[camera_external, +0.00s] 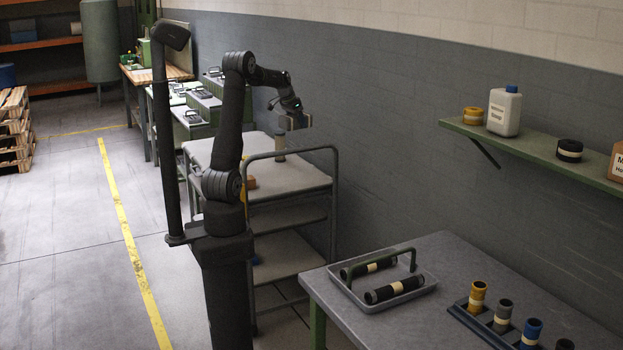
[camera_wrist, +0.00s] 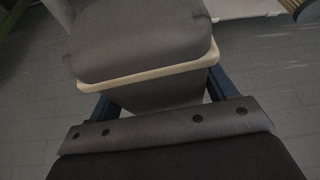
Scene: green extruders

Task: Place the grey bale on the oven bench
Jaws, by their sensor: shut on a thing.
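My gripper (camera_external: 291,107) is shut on the grey bale (camera_wrist: 140,40), a grey block with a cream band. In the wrist view its dark blue fingers lie on either side of the bale. The bale also shows small in the external view (camera_external: 298,122), held in the air above the far part of the trolley. Its underside is hidden. No bench is clearly marked as the oven bench. A wood-topped bench (camera_external: 140,76) with green equipment stands at the back, and a grey bench (camera_external: 440,262) stands in the front right.
The trolley (camera_external: 295,176) holds an upright grey-beige cylinder (camera_external: 280,146) and a yellow-orange item (camera_external: 250,183). Green machines (camera_external: 203,107) stand behind it. A tray (camera_external: 382,287) and a rack of rolls (camera_external: 490,325) occupy the grey bench. A wall shelf (camera_external: 545,158) juts out above it.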

